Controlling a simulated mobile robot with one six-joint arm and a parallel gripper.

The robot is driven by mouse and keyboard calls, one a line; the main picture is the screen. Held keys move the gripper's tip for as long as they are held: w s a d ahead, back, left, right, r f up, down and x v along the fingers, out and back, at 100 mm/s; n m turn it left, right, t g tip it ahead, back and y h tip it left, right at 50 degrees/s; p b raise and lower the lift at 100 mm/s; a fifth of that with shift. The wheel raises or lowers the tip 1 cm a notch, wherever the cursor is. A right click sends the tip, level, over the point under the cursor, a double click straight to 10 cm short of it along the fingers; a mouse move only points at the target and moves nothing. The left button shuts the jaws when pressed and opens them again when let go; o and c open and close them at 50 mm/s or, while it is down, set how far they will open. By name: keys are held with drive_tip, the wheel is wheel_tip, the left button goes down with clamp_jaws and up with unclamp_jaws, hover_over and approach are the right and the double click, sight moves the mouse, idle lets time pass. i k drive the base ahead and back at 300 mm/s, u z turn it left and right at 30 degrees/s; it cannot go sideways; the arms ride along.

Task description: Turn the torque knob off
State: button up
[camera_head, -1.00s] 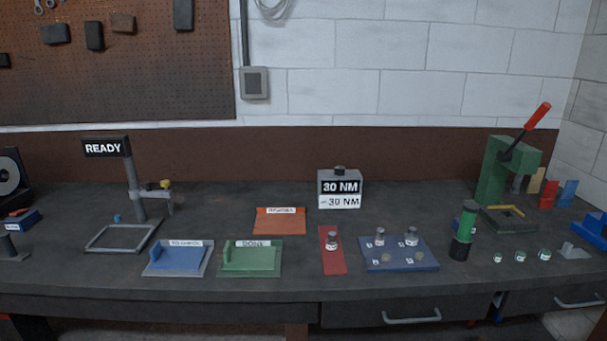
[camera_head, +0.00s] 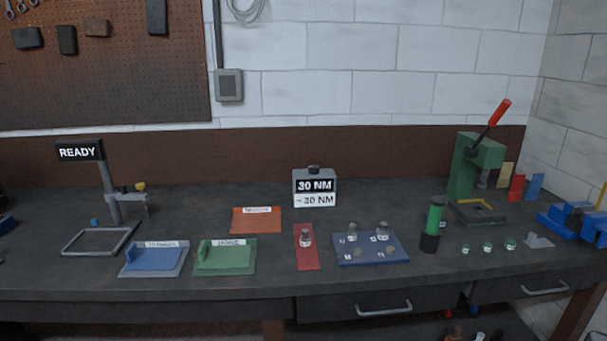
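The torque box (camera_head: 315,188) stands at the back middle of the bench. Its dark display reads "30 NM", and a white label below it also reads 30 NM. A small dark torque knob (camera_head: 314,169) sits on top of the box. The knob's pointer is too small to make out. My gripper is not in view.
In front stand an orange tray (camera_head: 244,222), a green tray (camera_head: 238,268), a red mat (camera_head: 306,260) and a blue board (camera_head: 345,259) with small parts. A green press (camera_head: 462,174) with a red lever is at right. A READY stand (camera_head: 110,192) is at left.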

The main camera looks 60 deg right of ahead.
sight(313, 169)
drive_tip(key=z, duration=0.35)
drive_tip(key=i, duration=1)
drive_tip(key=u, duration=0.35)
